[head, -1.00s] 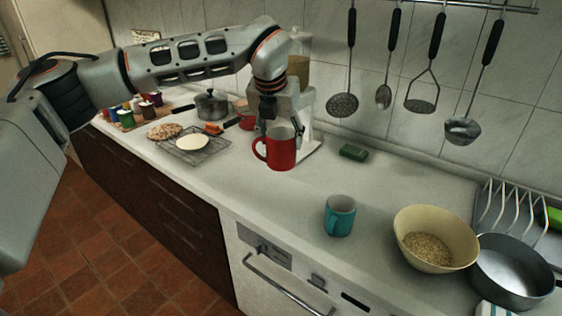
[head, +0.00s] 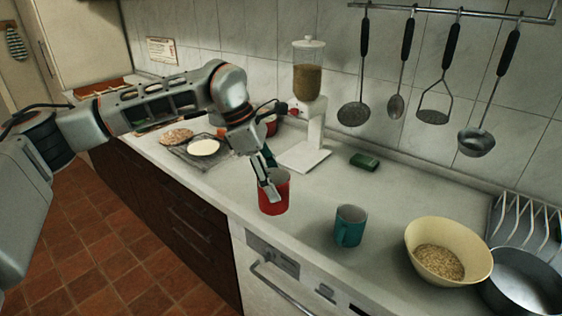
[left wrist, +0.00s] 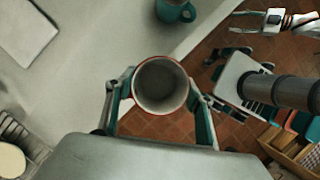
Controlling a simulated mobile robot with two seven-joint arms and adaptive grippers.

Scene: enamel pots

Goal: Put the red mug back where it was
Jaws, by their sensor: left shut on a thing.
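The red mug (head: 281,200) is upright at the front part of the counter (head: 215,187), left of the teal mug. I cannot tell whether its base touches the counter. My left gripper (head: 268,186) reaches down over it and is shut on it. In the left wrist view the red mug (left wrist: 162,84) sits between the two fingers, its open top facing the camera and looking empty. Its handle is hidden. The teal mug (head: 350,226) stands apart on the counter to the right. My right gripper does not show in the head view.
A white dispenser (head: 316,120) stands behind the red mug. A green sponge (head: 364,161) lies near the wall. A cream bowl (head: 419,233) with grain and a metal pan (head: 528,283) stand to the right. The counter's front edge is close to the red mug.

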